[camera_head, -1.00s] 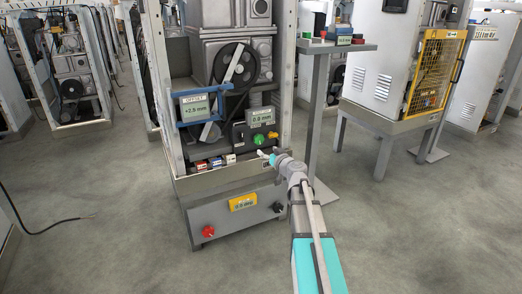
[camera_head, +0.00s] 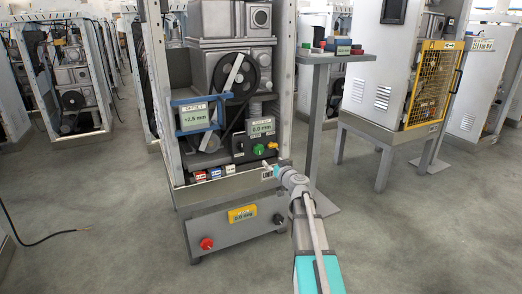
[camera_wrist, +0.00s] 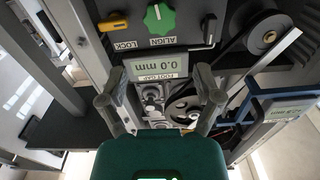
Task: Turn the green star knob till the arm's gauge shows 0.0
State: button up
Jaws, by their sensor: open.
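The green star knob (camera_head: 259,149) sits on the dark panel low in the open machine frame. It also shows at the top of the wrist view (camera_wrist: 158,18), above the word ALIGN. The arm's gauge (camera_head: 194,117), marked OFFSET on a blue arm, reads about +2.5 mm. My gripper (camera_head: 267,166) is just below and right of the knob in the head view, apart from it. In the wrist view its two fingers (camera_wrist: 160,98) are spread with nothing between them.
A yellow LOCK knob (camera_wrist: 113,22) is beside the green knob. A foot gap display (camera_wrist: 157,66) on the same panel reads 0.0 mm. A black belt pulley (camera_head: 235,73) is above. A post with a small shelf (camera_head: 337,57) stands to the right.

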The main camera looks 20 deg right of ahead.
aim_at(260, 149)
jog(key=w, duration=1.2)
jog(key=shift+w+a, duration=0.25)
jog(key=shift+w, duration=0.1)
jog(key=c, duration=0.7)
jog(key=shift+d, duration=0.4)
jog(key=shift+c, duration=0.7)
jog(key=shift+a, duration=0.25)
jog(key=shift+m, duration=0.3)
